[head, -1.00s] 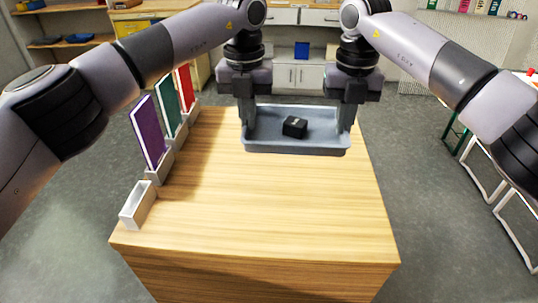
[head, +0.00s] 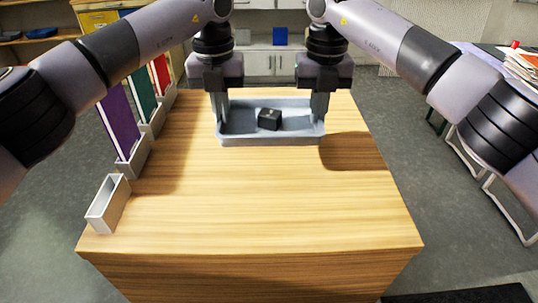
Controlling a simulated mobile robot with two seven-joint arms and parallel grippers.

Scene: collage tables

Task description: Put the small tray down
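The small tray (head: 270,141) is grey-blue, shallow and roughly level. It is over the far part of the wooden table (head: 255,205). A black cube (head: 269,120) lies inside it, near the middle. My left gripper (head: 222,106) is shut on the tray's left end wall, and my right gripper (head: 318,104) is shut on its right end wall. Both point down, and their fingertips are partly hidden by the walls. A dark shadow lies on the table to the right of the tray. I cannot tell whether the tray's underside touches the table.
Along the table's left edge stand grey holders with a purple panel (head: 119,122), a green panel (head: 141,92) and a red panel (head: 161,75). A nearer grey holder (head: 108,204) is empty. The table's middle and front are clear.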

